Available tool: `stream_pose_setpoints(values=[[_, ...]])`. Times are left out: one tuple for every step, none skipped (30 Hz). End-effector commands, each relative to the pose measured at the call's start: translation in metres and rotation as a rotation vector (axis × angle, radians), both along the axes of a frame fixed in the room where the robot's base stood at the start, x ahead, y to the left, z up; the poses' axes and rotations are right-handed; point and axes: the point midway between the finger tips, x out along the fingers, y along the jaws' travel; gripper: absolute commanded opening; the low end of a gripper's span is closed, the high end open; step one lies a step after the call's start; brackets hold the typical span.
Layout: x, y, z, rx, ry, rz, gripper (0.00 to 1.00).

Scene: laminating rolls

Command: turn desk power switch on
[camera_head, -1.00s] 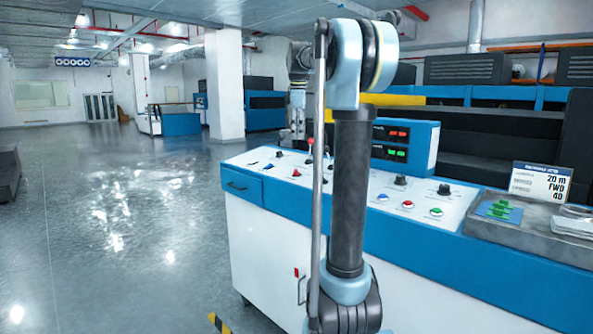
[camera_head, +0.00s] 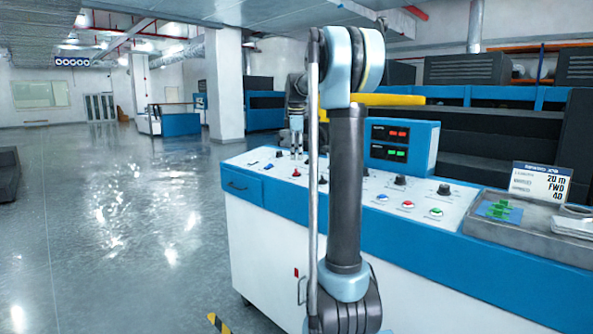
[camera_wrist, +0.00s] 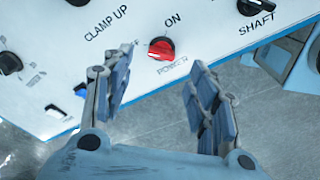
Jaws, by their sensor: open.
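In the wrist view a round red knob (camera_wrist: 161,48) sits on the white desk panel (camera_wrist: 205,25), with "ON" printed on one side of it and "POWER" on the other. A small pale mark shows on the knob's face. My gripper (camera_wrist: 160,78) is open and empty, its two fingers apart below the knob in the picture, with the knob showing beyond the gap between them. I cannot tell whether a finger touches the panel.
Near the knob are a black "SHAFT" knob (camera_wrist: 249,7), another black knob (camera_wrist: 10,63) and a blue switch (camera_wrist: 81,90). In the head view a readout box (camera_head: 400,145) stands behind the panel and a grey tray (camera_head: 485,225) lies at right.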

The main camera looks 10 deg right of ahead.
Motion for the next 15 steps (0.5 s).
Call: stream_pose_setpoints(values=[[0.001,0.000,-0.009,0.000,0.000,0.000,0.53],[0.001,0.000,-0.015,0.000,0.000,0.000,0.53],[0.002,0.000,-0.021,0.000,0.000,0.000,0.53],[0.003,0.000,-0.026,0.000,0.000,0.000,0.53],[0.003,-0.001,-0.031,0.000,0.000,0.000,0.53],[0.004,-0.001,-0.037,0.000,0.000,0.000,0.53],[0.004,-0.001,-0.041,0.000,0.000,0.000,0.53],[0.005,-0.001,-0.045,0.000,0.000,0.000,0.53],[0.006,-0.001,-0.050,0.000,0.000,0.000,0.53],[0.006,-0.001,-0.053,0.000,0.000,0.000,0.53],[0.007,-0.001,-0.056,0.000,0.000,0.000,0.53],[0.007,-0.001,-0.059,0.000,0.000,0.000,0.53],[0.007,-0.001,-0.061,0.000,0.000,0.000,0.53],[0.007,-0.001,-0.062,0.000,0.000,0.000,0.53],[0.008,-0.001,-0.064,0.000,0.000,0.000,0.53]])
